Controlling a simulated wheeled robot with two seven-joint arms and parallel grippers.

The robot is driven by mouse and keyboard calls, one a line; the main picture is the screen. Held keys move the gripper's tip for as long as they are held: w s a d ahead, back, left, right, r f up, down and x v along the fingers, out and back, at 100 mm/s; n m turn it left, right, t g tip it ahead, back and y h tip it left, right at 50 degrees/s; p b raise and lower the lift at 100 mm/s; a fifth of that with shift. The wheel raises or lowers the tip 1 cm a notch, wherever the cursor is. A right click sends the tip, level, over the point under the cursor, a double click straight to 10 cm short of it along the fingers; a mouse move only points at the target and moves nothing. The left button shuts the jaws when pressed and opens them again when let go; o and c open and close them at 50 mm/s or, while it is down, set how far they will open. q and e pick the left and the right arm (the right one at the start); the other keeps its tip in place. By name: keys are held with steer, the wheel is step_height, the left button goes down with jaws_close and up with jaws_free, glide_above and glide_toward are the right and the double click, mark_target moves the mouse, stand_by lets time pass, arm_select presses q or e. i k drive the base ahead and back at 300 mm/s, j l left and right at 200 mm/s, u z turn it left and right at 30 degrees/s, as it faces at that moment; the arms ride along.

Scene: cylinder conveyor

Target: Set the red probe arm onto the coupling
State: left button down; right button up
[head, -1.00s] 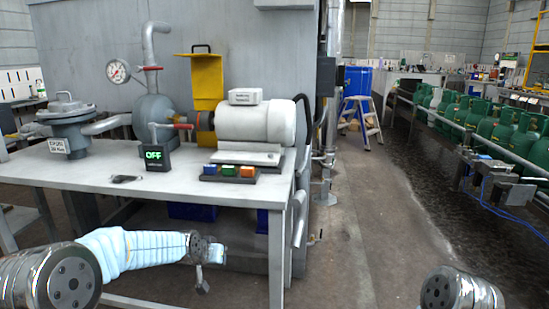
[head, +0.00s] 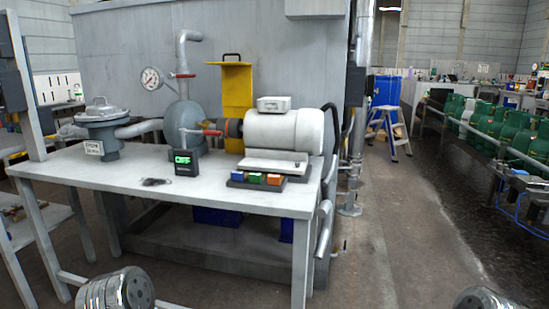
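On the grey bench, a small red piece (head: 212,132), which looks like the probe arm, points sideways from in front of the grey pump (head: 183,117) toward the coupling. The dark and orange coupling (head: 231,128) sits between the pump and the white motor (head: 284,132). I cannot tell whether the red piece touches the coupling. A black display (head: 186,162) below it reads OFF in green. Neither of my grippers is in view; only metal links of my arms show at the bottom edge.
The bench (head: 110,177) also holds a valve unit (head: 98,120), a block of coloured buttons (head: 256,180) and a small dark item (head: 155,182). A yellow bracket (head: 237,88) stands behind the coupling. Open floor (head: 400,250) lies to the right, before a conveyor with green cylinders (head: 526,137).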

mark_target(183, 132)
steer(key=i+u, duration=0.75)
steer(key=k+z, duration=0.15)
steer(key=i+j, duration=0.05)
